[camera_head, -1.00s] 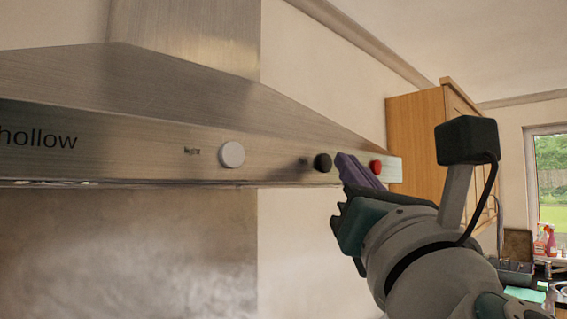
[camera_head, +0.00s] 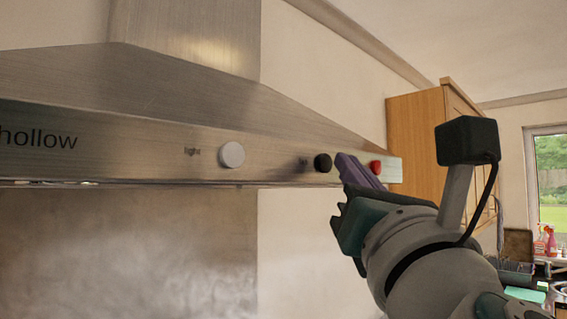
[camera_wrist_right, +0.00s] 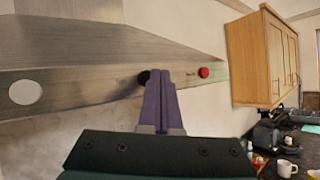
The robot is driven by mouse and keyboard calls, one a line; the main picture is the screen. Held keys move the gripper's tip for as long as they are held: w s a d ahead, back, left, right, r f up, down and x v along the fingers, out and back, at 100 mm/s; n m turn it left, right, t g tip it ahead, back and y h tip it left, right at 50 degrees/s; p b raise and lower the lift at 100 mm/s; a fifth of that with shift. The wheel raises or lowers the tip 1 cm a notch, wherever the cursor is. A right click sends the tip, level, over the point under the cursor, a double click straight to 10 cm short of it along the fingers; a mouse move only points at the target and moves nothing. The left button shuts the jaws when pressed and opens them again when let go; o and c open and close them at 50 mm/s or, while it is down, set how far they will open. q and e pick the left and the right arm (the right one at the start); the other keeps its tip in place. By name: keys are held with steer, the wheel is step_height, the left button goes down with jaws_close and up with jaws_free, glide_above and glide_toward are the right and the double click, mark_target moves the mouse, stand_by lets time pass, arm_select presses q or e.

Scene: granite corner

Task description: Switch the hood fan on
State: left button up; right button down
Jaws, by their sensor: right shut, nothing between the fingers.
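The steel hood (camera_head: 130,140) crosses the head view, with a front strip carrying three knobs. A white knob (camera_head: 232,154) has a label to its left that seems to read "light". A black knob (camera_head: 323,162) is to its right; its label is too blurred to read. A red knob (camera_head: 376,167) is near the strip's right end. My right gripper (camera_head: 347,163) is shut and empty, its purple fingers pointing at the strip between the black and red knobs. In the right wrist view the fingertips (camera_wrist_right: 158,72) partly cover the black knob (camera_wrist_right: 144,78). I cannot tell whether they touch it. My left gripper is out of view.
A wooden wall cupboard (camera_head: 415,140) hangs right of the hood. Below it in the right wrist view, a dark appliance (camera_wrist_right: 278,132) and a white mug (camera_wrist_right: 287,168) stand on the counter. Spray bottles (camera_head: 546,240) stand by the window. The air in front of the strip's left part is clear.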

stand_by(0.4)
steer(key=shift+w+a, duration=0.3)
steer(key=shift+w, duration=0.15)
stand_by(0.3)
steer(key=shift+s+d, duration=0.3)
steer(key=shift+s, duration=0.15)
steer(key=s+d+p, duration=0.1)
steer(key=s+d, duration=0.2)
steer(key=s, duration=0.1)
steer(key=shift+s+d, duration=0.35)
steer(key=shift+s, duration=0.05)
